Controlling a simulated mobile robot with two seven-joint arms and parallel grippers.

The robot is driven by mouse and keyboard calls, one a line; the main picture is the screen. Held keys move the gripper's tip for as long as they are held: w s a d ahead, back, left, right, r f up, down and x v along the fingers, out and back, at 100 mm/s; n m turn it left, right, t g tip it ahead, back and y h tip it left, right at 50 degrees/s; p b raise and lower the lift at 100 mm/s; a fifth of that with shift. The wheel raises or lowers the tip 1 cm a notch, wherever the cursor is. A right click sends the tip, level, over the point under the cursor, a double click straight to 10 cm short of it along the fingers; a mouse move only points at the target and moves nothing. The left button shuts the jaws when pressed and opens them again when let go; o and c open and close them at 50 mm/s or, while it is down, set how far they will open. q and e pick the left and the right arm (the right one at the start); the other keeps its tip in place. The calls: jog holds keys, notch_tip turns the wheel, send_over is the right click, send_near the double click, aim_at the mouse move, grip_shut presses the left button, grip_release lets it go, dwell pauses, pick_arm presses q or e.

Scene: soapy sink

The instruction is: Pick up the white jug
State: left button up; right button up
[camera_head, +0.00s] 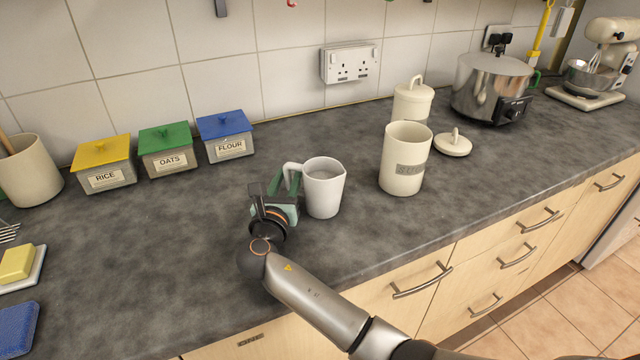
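The white jug (324,190) stands upright on the dark counter near the middle of the view. Its handle (290,167) points left, toward my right gripper. My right gripper (285,186) is at the handle side of the jug, with its fingers spread apart. One finger is close to the jug's left wall and overlaps the lower handle in the picture. The lower part of the handle is hidden by the gripper, and I cannot tell whether the fingers touch it. My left gripper is not in view.
A tall cream canister (402,172) stands open right of the jug, with a lid (452,143) lying beyond it. Rice (104,176), oats (167,160) and flour (228,147) boxes stand behind to the left. The counter's front edge is near my arm.

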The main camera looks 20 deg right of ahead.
jog(key=shift+c, duration=0.4)
grip_shut()
dwell(1.0)
jog(key=shift+r, duration=0.15)
